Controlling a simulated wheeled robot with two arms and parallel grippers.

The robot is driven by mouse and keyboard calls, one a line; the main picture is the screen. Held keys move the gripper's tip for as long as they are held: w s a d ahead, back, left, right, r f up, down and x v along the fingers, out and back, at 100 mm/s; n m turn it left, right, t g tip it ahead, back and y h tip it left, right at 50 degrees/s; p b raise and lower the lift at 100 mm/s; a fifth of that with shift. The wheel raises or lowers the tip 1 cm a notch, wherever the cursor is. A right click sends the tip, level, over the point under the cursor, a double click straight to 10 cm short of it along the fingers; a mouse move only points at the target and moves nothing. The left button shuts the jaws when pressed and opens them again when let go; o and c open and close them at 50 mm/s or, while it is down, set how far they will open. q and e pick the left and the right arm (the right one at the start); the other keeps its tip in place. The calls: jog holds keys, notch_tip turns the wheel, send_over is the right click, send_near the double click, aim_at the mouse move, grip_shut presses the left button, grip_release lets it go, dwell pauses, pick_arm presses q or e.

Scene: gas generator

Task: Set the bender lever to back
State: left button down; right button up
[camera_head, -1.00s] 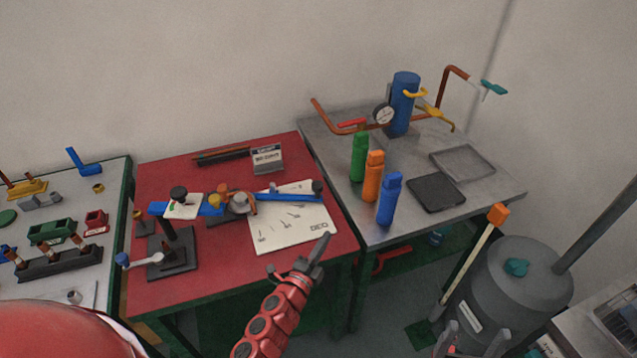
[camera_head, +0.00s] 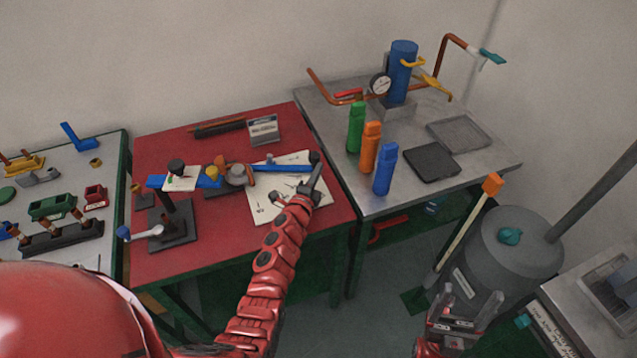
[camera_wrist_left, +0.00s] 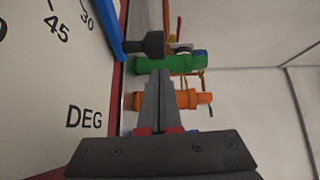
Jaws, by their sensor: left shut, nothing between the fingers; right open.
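The bender (camera_head: 238,176) stands on the red table. Its blue lever (camera_head: 285,169) reaches to the right and ends in a black knob (camera_head: 315,157). In the left wrist view the blue lever (camera_wrist_left: 107,25) and its black knob (camera_wrist_left: 145,46) are just left of and beyond my fingertips. My left gripper (camera_head: 318,168) is shut and empty, close beside the knob; I cannot tell whether it touches it. It also shows in the left wrist view (camera_wrist_left: 158,74). My right gripper (camera_head: 468,292) is open and empty at the lower right, far from the bender.
A white angle sheet (camera_head: 265,208) lies under the lever on the red table (camera_head: 200,250). Green (camera_head: 355,128), orange (camera_head: 370,147) and blue (camera_head: 384,170) bottles stand on the grey table to the right. A grey tank (camera_head: 515,265) stands near my right gripper.

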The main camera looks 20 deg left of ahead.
aim_at(318, 161)
pick_arm(q)
jog(key=shift+w+a, duration=0.45)
jog(key=shift+w, duration=0.15)
jog(key=shift+n+y, duration=0.3)
jog(key=shift+y, duration=0.1)
jog(key=w+b, duration=0.2)
jog(key=w+f+b, duration=0.1)
jog(key=w+b, duration=0.1)
jog(key=b, duration=0.1)
jog(key=shift+a, duration=0.1)
jog(key=w+n+y+b, duration=0.2)
jog(key=b, duration=0.4)
jog(key=w+a+n+y+b, duration=0.1)
jog(key=w+y+b, duration=0.1)
jog(key=b, duration=0.4)
jog(key=shift+w+a+r+n+g+y, duration=0.15)
jog(key=shift+n+g+y, duration=0.25)
jog(key=shift+y, duration=0.4)
jog(key=shift+w+a+r+y+b, duration=0.2)
jog(key=shift+y+b, duration=0.1)
jog(key=shift+b, duration=0.1)
jog(key=shift+r, duration=0.25)
